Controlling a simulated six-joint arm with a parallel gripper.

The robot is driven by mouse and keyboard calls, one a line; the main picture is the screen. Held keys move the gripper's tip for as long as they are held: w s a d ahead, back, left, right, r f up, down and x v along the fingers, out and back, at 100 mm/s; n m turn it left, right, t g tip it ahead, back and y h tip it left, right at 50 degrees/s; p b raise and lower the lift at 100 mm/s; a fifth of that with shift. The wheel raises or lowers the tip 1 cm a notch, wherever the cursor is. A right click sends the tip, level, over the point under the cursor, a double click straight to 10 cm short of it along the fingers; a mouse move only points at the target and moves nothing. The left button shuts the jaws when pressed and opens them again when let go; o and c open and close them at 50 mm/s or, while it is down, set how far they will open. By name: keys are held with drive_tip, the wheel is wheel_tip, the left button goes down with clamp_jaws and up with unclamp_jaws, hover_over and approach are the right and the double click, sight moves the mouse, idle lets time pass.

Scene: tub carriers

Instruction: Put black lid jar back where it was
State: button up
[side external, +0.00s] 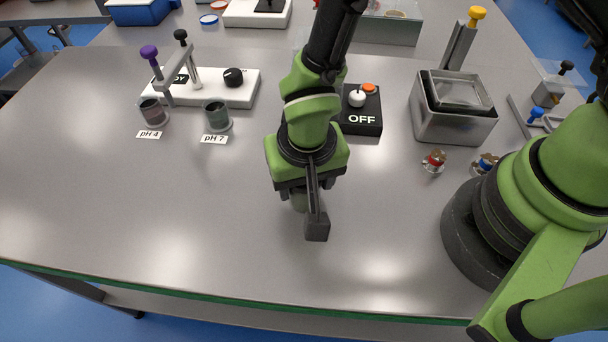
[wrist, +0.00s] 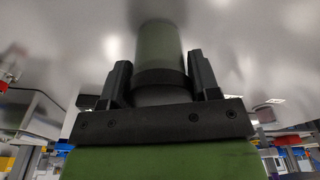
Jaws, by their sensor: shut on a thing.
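My gripper (side external: 308,210) is low over the middle of the table, with one dark finger in front in the side view. In the wrist view, its two fingers (wrist: 159,72) stand on either side of a grey-green cylindrical jar (wrist: 160,45) and are shut on it. A dark band, which looks like the black lid, circles the jar's end nearest the gripper. In the side view only a small part of the jar (side external: 298,201) shows behind the finger. Whether its base touches the table is hidden.
Cups labelled pH 4 (side external: 153,112) and pH 7 (side external: 217,116) stand left, before a white probe station (side external: 240,90). A black OFF box (side external: 361,122) is behind my gripper. A metal container (side external: 455,126) and small red-marked fitting (side external: 434,161) are right. The front-left table is clear.

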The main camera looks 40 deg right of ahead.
drive_tip(key=o, duration=1.1)
drive_tip(key=shift+f, duration=0.1)
drive_tip(key=shift+c, duration=0.2)
drive_tip(key=r, duration=0.4)
drive_tip(key=s+r, duration=0.1)
drive_tip(key=r, duration=0.7)
drive_tip(key=shift+s+a+r, duration=0.1)
drive_tip(key=shift+s+a, duration=0.05)
drive_tip(key=shift+a, duration=0.15)
drive_tip(key=d+r+t+y, duration=0.2)
drive_tip(key=d+r, duration=0.7)
drive_tip(key=r, duration=0.2)
drive_tip(key=s+d+r+t, duration=0.4)
drive_tip(key=s+d+r, duration=0.1)
drive_tip(key=s+d, duration=0.2)
drive_tip(key=shift+s+r+n+y, duration=0.2)
drive_tip(key=shift+s+n+y, duration=0.1)
drive_tip(key=shift+s, duration=0.5)
